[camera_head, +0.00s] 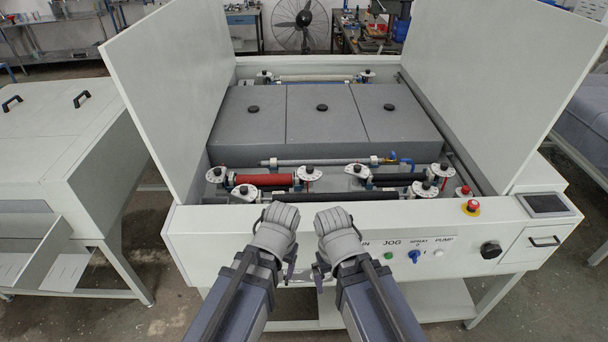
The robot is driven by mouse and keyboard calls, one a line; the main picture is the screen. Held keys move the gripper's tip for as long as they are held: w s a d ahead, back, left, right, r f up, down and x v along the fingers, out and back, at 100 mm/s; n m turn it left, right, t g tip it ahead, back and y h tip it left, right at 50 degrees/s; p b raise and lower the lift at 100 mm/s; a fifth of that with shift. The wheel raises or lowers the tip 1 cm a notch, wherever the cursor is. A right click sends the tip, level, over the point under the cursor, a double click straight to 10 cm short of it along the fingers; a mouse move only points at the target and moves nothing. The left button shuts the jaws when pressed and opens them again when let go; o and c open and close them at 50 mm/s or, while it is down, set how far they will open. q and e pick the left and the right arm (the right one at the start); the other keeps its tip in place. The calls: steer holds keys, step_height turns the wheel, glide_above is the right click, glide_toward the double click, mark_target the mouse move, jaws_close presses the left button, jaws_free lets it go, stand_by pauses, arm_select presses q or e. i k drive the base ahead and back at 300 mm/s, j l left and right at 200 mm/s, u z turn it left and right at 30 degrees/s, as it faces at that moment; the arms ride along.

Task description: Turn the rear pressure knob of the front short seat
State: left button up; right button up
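The open plate processor (195,222) stands in front of me. Near its front edge are several white seats with round discs and black knobs: one left of the red roller (262,180), at the far left (216,174), one at that roller's right end (309,172), one near the middle (355,171), one at the right (441,169). Two more discs sit closer to the front, at left (245,192) and right (424,190). I cannot tell which is the front short seat. My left gripper (281,214) and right gripper (333,218) hover side by side by the front panel, apart from the knobs; their finger openings are not clear.
Grey covers (322,125) fill the machine's middle. Raised white lids stand at left (170,80) and right (500,80). The front panel has a red emergency button (472,206), a screen (546,204), a black dial (490,250) and small buttons. A thin metal bar (320,161) crosses behind the rollers.

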mark_target(305, 173)
steer(key=i+l+u, duration=0.1)
steer(key=u, duration=0.25)
steer(key=i+l+u, duration=0.2)
steer(key=u, duration=0.2)
steer(key=i+l+u, duration=0.35)
steer(key=k+j, duration=0.1)
